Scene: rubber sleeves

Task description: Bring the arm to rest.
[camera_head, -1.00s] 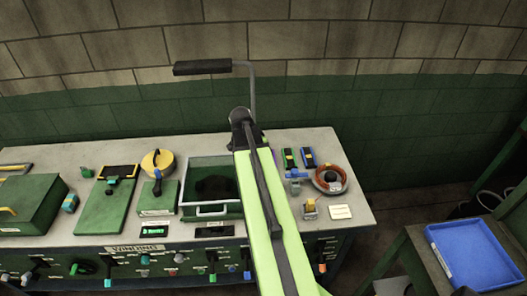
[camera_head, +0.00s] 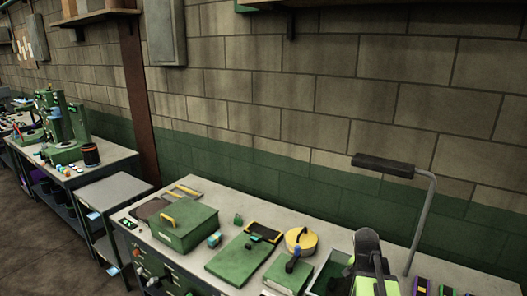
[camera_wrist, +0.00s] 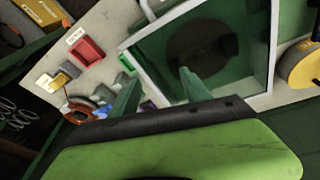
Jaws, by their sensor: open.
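My gripper (camera_wrist: 160,92) shows in the wrist view with its two green fingers apart and nothing between them. It is over the workbench, in front of the open green bin (camera_wrist: 262,84), which has pale edges and a dark round shape inside. In the head view my arm (camera_head: 370,265) stands at the lower right, in front of the bench; its gripper end cannot be made out there.
The bench holds a green case (camera_head: 182,226), a green board (camera_head: 235,262) and a yellow round container (camera_head: 300,240). A lamp (camera_head: 383,165) rises behind my arm. The wrist view shows a red block (camera_wrist: 86,48) and a copper coil (camera_wrist: 78,108). Floor (camera_head: 50,245) is clear at left.

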